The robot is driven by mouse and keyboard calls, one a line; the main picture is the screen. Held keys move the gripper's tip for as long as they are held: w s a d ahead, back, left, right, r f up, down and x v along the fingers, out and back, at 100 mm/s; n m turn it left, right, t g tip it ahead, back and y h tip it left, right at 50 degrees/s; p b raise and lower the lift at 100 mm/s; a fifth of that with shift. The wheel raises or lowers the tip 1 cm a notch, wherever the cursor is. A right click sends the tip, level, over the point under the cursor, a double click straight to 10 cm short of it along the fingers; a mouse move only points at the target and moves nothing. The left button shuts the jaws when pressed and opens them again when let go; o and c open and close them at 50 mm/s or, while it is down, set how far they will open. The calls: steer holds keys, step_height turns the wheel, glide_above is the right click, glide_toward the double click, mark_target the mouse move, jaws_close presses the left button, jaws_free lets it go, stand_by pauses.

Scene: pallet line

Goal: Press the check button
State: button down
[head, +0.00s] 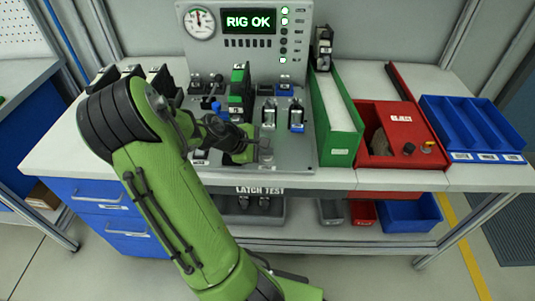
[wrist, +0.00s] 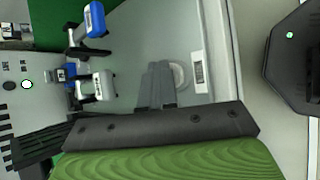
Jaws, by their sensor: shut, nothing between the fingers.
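The grey test rig (head: 300,152) stands on the bench, and its display (head: 249,22) reads "RIG OK". In the wrist view, a pale round button (wrist: 179,76) sits on the plate beside a small white label (wrist: 198,72). I take it for the check button, but its marking is unreadable. My gripper (wrist: 157,68) is shut and empty, its fingertips over or against the left edge of the button. I cannot tell whether they touch. In the head view my gripper (head: 264,156) is low over the rig's front edge and hides the button.
Latches with blue (head: 296,116) and white (head: 268,113) parts stand just behind my gripper. A green bin (head: 340,150), a red bin (head: 385,160) and a blue tray (head: 470,160) line the right side. Lamps (head: 284,22) beside the display glow green.

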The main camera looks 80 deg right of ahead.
mark_target(264, 158)
steer(key=shift+w+r+p, duration=0.1)
steer(key=shift+r+p, duration=0.6)
steer(key=shift+r, duration=0.1)
steer(key=shift+r, duration=0.1)
step_height(264, 158, up, 5)
steer(key=p, duration=0.5)
stand_by(0.4)
